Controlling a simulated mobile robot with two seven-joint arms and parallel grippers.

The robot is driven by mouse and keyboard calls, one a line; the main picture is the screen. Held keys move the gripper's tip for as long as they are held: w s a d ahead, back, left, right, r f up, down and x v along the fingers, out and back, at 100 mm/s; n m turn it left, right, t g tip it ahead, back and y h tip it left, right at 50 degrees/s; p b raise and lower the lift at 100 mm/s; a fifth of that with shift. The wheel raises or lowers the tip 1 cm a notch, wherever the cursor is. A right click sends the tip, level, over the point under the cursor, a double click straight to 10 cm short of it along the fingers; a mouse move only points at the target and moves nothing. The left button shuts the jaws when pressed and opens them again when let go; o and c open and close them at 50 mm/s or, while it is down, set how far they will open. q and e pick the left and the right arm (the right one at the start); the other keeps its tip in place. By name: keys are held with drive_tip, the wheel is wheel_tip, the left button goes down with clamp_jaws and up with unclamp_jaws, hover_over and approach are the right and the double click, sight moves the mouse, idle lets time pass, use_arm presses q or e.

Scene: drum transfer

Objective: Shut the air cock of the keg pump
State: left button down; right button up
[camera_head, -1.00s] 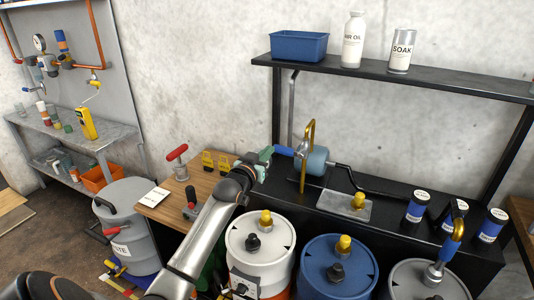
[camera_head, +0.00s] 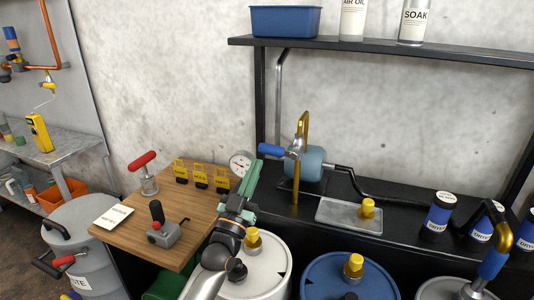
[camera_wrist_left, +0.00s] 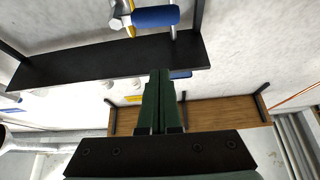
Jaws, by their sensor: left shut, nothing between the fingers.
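A blue-grey pump (camera_head: 313,165) with an upright brass pipe (camera_head: 303,140) stands on the black bench in the head view. A valve with a blue lever (camera_head: 271,150) sits on its left side, the lever pointing left, roughly level. A blue handle on a metal fitting (camera_wrist_left: 155,17) shows at the top of the left wrist view. My left gripper (camera_head: 252,174) has green fingers, shut and empty, just below and left of the lever, apparently apart from it. The fingers also show in the left wrist view (camera_wrist_left: 159,78). My right gripper is not in view.
A wooden table (camera_head: 150,225) left of the bench holds a red-handled tool, several yellow tags and a gauge (camera_head: 241,163). Drums (camera_head: 350,280) stand in front of the bench. A metal tray (camera_head: 348,216) lies right of the pump. A shelf (camera_head: 400,52) hangs above.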

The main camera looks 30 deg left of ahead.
sight(270, 148)
use_arm(q)
drive_tip(key=x, duration=0.3)
drive_tip(key=f+x, duration=0.1)
drive_tip(key=x, duration=0.2)
drive_tip(key=w+f+x, duration=0.1)
drive_tip(key=x, duration=0.2)
drive_tip(key=shift+a, duration=0.15)
drive_tip(key=shift+w+f, duration=0.15)
drive_tip(key=shift+f, duration=0.5)
drive_tip(key=shift+a+f+n+y+b, duration=0.1)
drive_tip(key=shift+f+n+y+b, duration=0.3)
drive_tip(key=shift+f+n, duration=0.4)
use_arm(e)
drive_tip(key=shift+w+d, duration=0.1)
